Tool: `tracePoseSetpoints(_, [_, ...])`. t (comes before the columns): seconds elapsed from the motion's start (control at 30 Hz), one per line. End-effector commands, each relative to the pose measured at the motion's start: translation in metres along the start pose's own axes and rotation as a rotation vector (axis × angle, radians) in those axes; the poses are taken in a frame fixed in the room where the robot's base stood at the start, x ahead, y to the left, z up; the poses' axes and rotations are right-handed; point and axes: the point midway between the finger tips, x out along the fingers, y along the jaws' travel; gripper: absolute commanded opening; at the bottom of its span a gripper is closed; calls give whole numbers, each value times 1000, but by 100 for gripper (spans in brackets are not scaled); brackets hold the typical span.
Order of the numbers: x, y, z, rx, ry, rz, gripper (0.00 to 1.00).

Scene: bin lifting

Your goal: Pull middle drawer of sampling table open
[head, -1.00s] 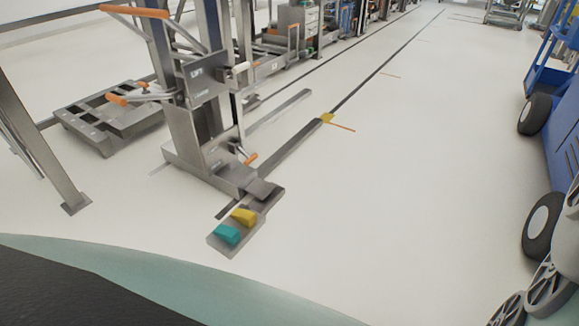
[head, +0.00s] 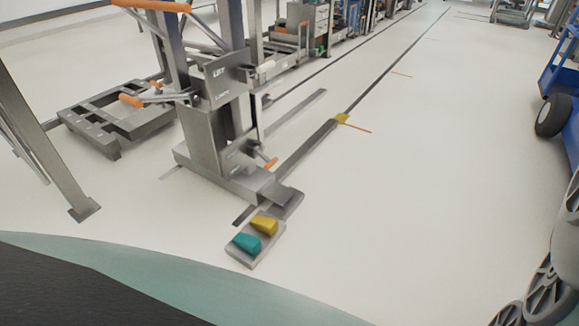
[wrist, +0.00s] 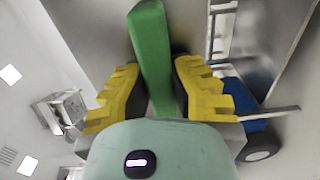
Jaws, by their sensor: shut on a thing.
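In the wrist view a green bar (wrist: 150,45), like a handle, runs from the top edge down between my fingers. My gripper (wrist: 152,88), with yellow fingers and dark pads, is closed around this bar, one finger on each side. A plain grey metal surface (wrist: 90,25) lies behind the bar; I cannot tell whether it is the front of the middle drawer. The lower end of the bar is hidden by my wrist housing.
In the head view a steel lifter (head: 215,125) with orange handles stands at left, with yellow (head: 264,225) and teal (head: 247,243) pedals in front. A low grey platform (head: 115,120) is behind it. A blue cart (head: 560,75) is at the right edge. Pale floor between is clear.

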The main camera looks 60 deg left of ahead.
Motion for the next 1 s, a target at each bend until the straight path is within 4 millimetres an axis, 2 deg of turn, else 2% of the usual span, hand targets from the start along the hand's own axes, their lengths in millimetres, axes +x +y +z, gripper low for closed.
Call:
tracePoseSetpoints(0.27, [-1, -1, -2, -1, 7, -3, 0])
tracePoseSetpoints(0.3, [-1, -1, -2, -1, 6, -3, 25])
tracePoseSetpoints(0.43, [-1, -1, -2, 0, 5, -3, 38])
tracePoseSetpoints(0.77, [-4, -1, -1, -1, 5, -1, 39])
tracePoseSetpoints(1.0, [-36, -1, -4, -1, 13, -4, 39])
